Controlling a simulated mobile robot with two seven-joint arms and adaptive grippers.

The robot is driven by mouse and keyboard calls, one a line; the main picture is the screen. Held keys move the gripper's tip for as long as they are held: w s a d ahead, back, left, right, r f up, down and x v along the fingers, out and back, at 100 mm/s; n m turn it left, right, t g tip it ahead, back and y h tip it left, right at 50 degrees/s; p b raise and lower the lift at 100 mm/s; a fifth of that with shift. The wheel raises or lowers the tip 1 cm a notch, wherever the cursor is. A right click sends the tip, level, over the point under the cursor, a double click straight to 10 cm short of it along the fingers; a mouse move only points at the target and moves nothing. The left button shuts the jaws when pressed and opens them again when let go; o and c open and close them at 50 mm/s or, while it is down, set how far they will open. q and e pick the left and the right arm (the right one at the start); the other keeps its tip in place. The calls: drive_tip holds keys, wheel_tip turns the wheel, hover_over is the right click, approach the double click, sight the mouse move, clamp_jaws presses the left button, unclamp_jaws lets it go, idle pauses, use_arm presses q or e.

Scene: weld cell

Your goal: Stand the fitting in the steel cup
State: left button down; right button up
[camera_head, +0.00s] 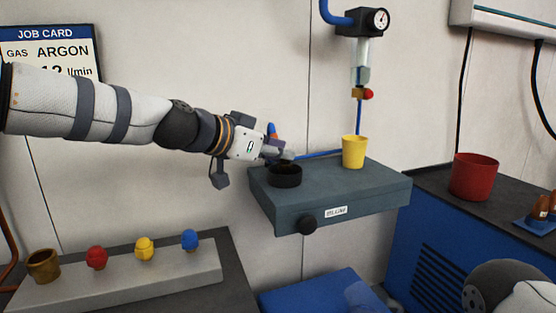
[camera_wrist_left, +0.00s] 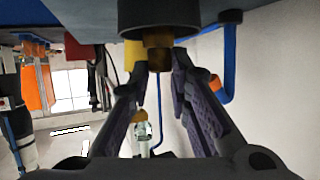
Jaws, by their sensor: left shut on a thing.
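The dark steel cup (camera_head: 286,178) stands on the grey shelf, near its left end. In the left wrist view, which looks upside down, the cup (camera_wrist_left: 158,12) is at the top. My left gripper (camera_head: 283,153) is at the cup's rim and shut on the fitting. The fitting (camera_wrist_left: 158,60) is a small brass piece between the fingertips in the left wrist view. It sits right at the cup's mouth, and I cannot tell how far its end is inside. In the head view the fingers hide the fitting. My right gripper is out of view.
A yellow cup (camera_head: 353,152) stands on the grey shelf (camera_head: 330,196), right of the steel cup. A gauge unit (camera_head: 362,22) with a blue hose hangs above. A red pot (camera_head: 474,177) stands at right. A lower-left block (camera_head: 125,278) holds several coloured knobs and a brass cup.

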use_arm(q)
drive_tip(key=shift+f, duration=0.8)
drive_tip(key=shift+a+r, duration=0.1)
drive_tip(key=shift+f, duration=0.2)
drive_tip(key=c, duration=1.8)
unclamp_jaws()
drive_tip(key=shift+o, duration=0.2)
